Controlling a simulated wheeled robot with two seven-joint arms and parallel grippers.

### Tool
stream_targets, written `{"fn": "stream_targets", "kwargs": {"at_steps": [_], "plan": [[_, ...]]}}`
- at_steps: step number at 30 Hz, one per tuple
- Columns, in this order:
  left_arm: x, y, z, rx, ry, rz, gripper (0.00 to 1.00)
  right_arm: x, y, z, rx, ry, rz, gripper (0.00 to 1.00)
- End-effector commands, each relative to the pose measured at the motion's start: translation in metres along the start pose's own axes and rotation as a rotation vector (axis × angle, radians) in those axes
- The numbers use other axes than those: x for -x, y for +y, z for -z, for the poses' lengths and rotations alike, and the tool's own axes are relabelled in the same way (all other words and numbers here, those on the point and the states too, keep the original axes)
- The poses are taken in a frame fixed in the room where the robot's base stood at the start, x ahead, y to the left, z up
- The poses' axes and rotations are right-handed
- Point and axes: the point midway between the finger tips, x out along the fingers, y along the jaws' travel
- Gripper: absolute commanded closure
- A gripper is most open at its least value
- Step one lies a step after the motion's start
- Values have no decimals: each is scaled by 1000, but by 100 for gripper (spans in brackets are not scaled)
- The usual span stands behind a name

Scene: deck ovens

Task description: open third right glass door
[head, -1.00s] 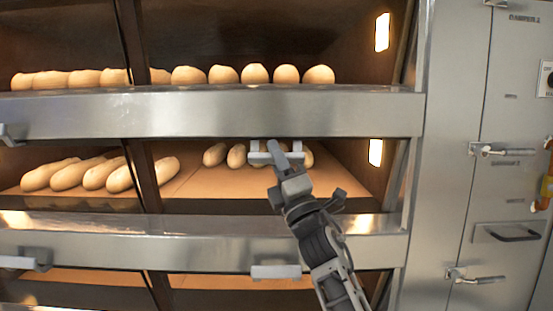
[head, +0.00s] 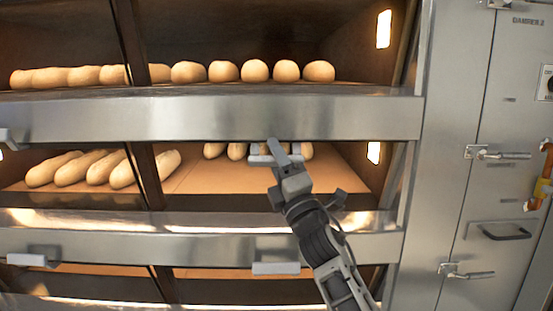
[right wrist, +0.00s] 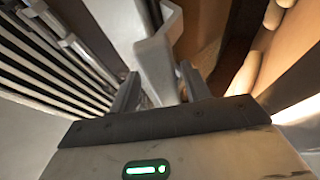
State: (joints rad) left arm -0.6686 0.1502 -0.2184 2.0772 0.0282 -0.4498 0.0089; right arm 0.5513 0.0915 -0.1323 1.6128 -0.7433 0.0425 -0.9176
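The glass doors sit in rows between steel bands. The right door handle (head: 258,158) in the upper row is a pale grey bar just below the upper steel band (head: 300,115). My right gripper (head: 277,153) is at this handle, its arm rising from the lower right. In the right wrist view the handle (right wrist: 155,62) lies between the two fingers of my right gripper (right wrist: 160,85), which appear shut on it. Finger contact is partly hidden. I cannot tell whether this door stands slightly ajar. My left gripper does not show.
Another handle (head: 276,268) sits on the lower steel band (head: 330,247), with one (head: 33,260) to its left. Bread loaves (head: 255,71) lie on the decks. A steel side panel with latches (head: 497,154) stands at right.

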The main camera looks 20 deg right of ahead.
Motion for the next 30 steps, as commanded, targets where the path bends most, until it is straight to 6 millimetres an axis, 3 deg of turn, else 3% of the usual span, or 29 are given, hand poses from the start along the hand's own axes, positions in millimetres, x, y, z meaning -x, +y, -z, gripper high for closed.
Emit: {"fn": "stream_targets", "kwargs": {"at_steps": [7, 11, 24, 30], "plan": [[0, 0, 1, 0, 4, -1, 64, 1, 0, 0, 0, 0, 0, 53], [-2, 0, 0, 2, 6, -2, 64, 13, -2, 0, 0, 0, 2, 53], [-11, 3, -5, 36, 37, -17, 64, 114, -3, 1, 1, 0, 3, 53], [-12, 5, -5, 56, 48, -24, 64, 147, -2, 0, 0, 0, 1, 53]]}}
